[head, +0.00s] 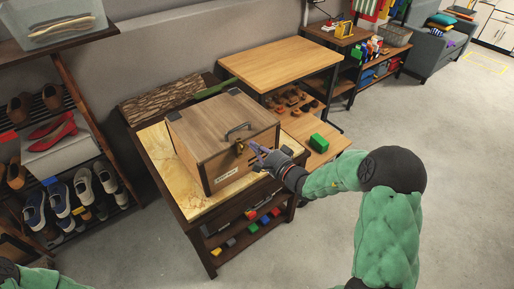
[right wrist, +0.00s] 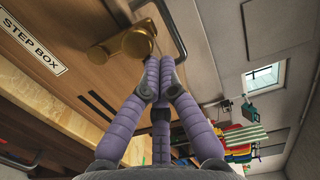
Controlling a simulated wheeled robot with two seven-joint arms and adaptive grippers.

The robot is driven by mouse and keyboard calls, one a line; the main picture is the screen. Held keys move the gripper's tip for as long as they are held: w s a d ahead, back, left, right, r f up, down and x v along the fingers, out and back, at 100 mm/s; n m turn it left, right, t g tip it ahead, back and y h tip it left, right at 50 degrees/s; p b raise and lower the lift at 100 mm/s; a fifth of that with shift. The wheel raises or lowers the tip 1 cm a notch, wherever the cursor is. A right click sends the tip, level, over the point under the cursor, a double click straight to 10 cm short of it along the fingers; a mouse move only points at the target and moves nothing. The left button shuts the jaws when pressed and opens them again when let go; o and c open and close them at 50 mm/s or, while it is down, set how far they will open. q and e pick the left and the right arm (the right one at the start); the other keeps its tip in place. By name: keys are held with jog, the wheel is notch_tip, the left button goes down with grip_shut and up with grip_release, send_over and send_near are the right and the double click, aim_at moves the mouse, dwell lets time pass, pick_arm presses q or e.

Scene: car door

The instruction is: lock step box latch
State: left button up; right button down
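The step box (head: 205,130) is a wooden box with a dark handle on top, standing on a light-topped table. Its white "STEP BOX" label also shows in the right wrist view (right wrist: 32,43). The brass latch (head: 239,147) is on the box's front face; in the right wrist view the brass latch (right wrist: 122,47) is close ahead of my fingers. My right gripper (head: 256,152) has its purple fingers drawn together. Their tips (right wrist: 158,62) are right at the latch's edge; I cannot tell whether they touch it, and nothing shows between them. My left gripper is out of view.
The box's table (head: 188,205) has a lower shelf with several coloured blocks. A green block (head: 319,143) sits on a low wooden surface right of the box. A shoe rack (head: 60,150) stands at the left. A wooden table (head: 280,62) is behind. The floor at right is clear.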

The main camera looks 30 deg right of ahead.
dwell(0.5)
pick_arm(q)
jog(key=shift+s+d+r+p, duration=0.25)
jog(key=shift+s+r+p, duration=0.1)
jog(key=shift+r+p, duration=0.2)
pick_arm(e)
jog(key=s+d, duration=0.5)
jog(key=s, duration=0.5)
jog(key=shift+s+d+r, duration=0.15)
jog(key=shift+d+r, duration=0.05)
jog(key=shift+d, duration=0.05)
